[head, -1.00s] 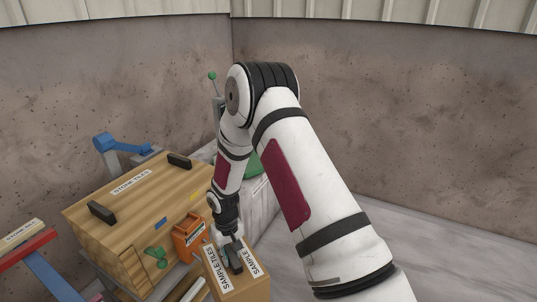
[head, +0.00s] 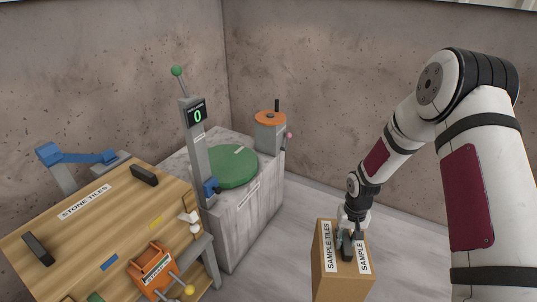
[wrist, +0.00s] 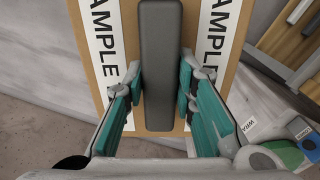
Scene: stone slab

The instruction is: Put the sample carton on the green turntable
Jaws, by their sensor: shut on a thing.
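The sample carton (head: 340,275) is a brown box with white labels reading "SAMPLE TILES" and a dark handle on top. It hangs upright in my gripper (head: 350,240) at the lower right of the head view, over the floor. In the wrist view my gripper (wrist: 158,95) has its teal-padded fingers on both sides of the dark handle (wrist: 160,60); the carton top (wrist: 205,15) fills the upper middle. The green turntable (head: 232,168) lies on a grey stone block, left of and behind the carton.
A grey post with a display reading 0 (head: 197,115) stands at the turntable's left front. An orange-topped grey device (head: 270,120) stands behind it. The wooden STONE TILES box (head: 80,225) and an orange tool (head: 152,268) are at left. Floor (head: 270,255) is open between block and carton.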

